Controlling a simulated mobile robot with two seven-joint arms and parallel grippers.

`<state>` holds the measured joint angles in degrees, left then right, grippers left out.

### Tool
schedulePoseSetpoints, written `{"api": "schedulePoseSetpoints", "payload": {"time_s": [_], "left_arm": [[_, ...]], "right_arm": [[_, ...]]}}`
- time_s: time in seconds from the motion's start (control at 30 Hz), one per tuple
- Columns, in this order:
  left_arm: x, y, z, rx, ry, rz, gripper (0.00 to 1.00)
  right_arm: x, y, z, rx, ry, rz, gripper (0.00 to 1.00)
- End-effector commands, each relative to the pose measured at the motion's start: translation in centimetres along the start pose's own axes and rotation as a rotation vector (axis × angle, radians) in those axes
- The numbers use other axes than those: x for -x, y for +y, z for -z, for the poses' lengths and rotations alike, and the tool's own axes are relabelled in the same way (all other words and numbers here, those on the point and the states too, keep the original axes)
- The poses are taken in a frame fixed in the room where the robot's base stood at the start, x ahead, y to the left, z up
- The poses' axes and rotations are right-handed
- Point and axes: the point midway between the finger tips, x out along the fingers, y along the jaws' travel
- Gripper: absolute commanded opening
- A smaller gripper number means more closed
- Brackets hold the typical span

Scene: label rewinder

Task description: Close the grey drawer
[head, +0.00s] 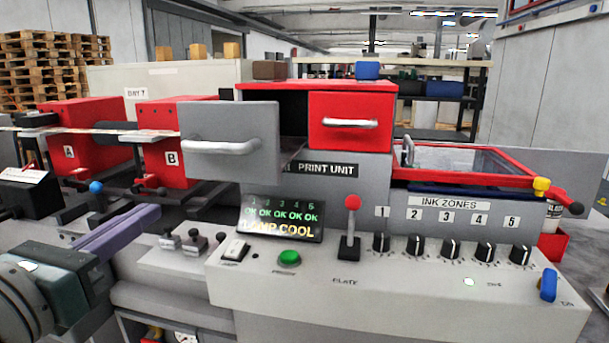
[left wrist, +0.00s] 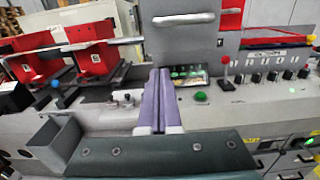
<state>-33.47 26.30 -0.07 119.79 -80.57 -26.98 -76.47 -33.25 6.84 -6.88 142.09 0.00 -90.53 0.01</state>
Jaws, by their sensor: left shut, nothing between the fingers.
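The grey drawer (head: 228,131) stands pulled out from the red-topped cabinet above the print unit, with a pale horizontal bar handle on its front. A dark gap shows between it and the red drawer front (head: 350,121) to its right. In the left wrist view the grey drawer (left wrist: 187,50) fills the upper middle, with its handle (left wrist: 183,19) near the top. My left gripper (head: 152,212) is shut and empty, its purple fingers pointing up and right, below and left of the drawer and apart from it. The fingers (left wrist: 158,75) also show in the left wrist view. My right gripper is not in view.
Below the drawer is a control panel with a display (head: 281,217), a green button (head: 289,258), a red-knobbed lever (head: 351,225) and several black knobs. Red blocks A (head: 82,133) and B (head: 180,158) stand left of the drawer. A red-framed lid (head: 465,163) is at right.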

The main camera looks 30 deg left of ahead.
Motion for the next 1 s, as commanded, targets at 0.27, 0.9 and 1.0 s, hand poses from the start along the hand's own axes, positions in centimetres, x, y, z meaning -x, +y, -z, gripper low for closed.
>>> {"api": "schedulePoseSetpoints", "payload": {"time_s": [0.27,0.9,1.0], "left_arm": [[-5.5,0.0,-0.3,0.003,-0.002,-0.001,0.0],[-10.6,0.0,0.0,0.004,0.001,0.0,0.0],[-10.6,0.0,0.0,0.004,0.001,-0.001,0.0]], "right_arm": [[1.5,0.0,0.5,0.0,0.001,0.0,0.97],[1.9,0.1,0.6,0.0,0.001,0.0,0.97],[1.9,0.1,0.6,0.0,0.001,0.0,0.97]]}}
